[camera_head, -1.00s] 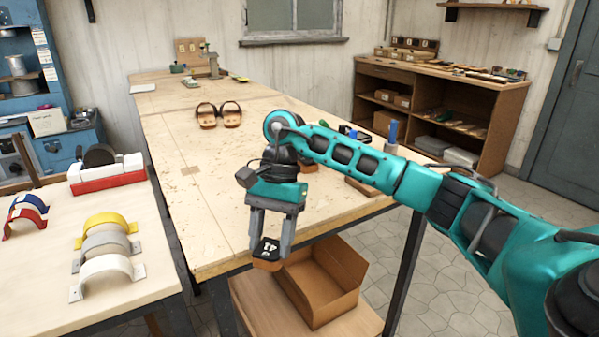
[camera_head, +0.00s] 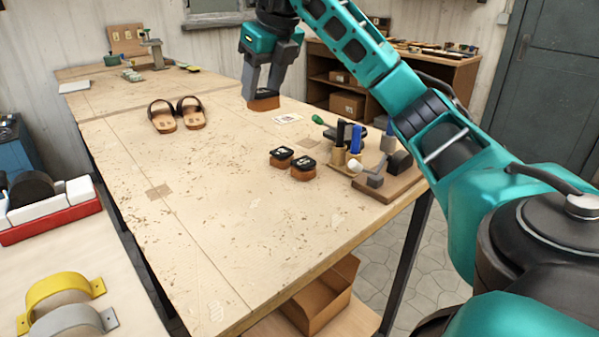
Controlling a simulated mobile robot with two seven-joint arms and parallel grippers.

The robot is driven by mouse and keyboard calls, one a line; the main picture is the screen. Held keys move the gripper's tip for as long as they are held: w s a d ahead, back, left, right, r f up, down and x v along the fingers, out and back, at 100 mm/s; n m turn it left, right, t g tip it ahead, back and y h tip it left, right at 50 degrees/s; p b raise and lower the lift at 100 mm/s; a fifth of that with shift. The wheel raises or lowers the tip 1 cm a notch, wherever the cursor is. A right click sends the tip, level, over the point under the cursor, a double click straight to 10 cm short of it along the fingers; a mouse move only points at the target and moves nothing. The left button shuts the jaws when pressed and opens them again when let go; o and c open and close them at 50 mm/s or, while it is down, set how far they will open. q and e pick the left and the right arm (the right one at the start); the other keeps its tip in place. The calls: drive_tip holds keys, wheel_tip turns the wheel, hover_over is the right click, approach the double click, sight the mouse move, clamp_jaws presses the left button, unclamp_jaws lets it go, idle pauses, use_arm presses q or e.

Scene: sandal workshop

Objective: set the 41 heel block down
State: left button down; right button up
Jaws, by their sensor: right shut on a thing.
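My right gripper (camera_head: 262,86) is shut on the 41 heel block (camera_head: 264,103), a brown block with a black top. It holds the block at the bench's far right part, low over the wood; I cannot tell whether the block touches it. The block's number is not readable now. Two similar heel blocks (camera_head: 281,157) (camera_head: 303,169) with black tops and pale labels stand nearer on the workbench (camera_head: 215,215). My left gripper is not in view.
A pair of sandals (camera_head: 177,114) lies left of the held block. A white card (camera_head: 287,118) lies just in front of it. Tools on a wooden board (camera_head: 385,187) crowd the right edge. An open box (camera_head: 322,300) is below the bench. The bench's middle is clear.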

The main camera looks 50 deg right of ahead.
drive_tip(key=shift+w+d+f, duration=0.1)
drive_tip(key=shift+d+f, duration=0.05)
drive_tip(key=shift+f, duration=0.2)
wheel_tip(320, 180, down, 15)
drive_tip(key=b, duration=0.3)
drive_tip(key=shift+r, duration=0.1)
wheel_tip(320, 180, down, 3)
drive_tip(key=shift+f, duration=0.2)
drive_tip(key=shift+f+b, duration=0.3)
drive_tip(key=shift+f, duration=0.1)
drive_tip(key=shift+f, duration=0.15)
drive_tip(key=o, duration=1)
drive_tip(key=shift+o, duration=0.2)
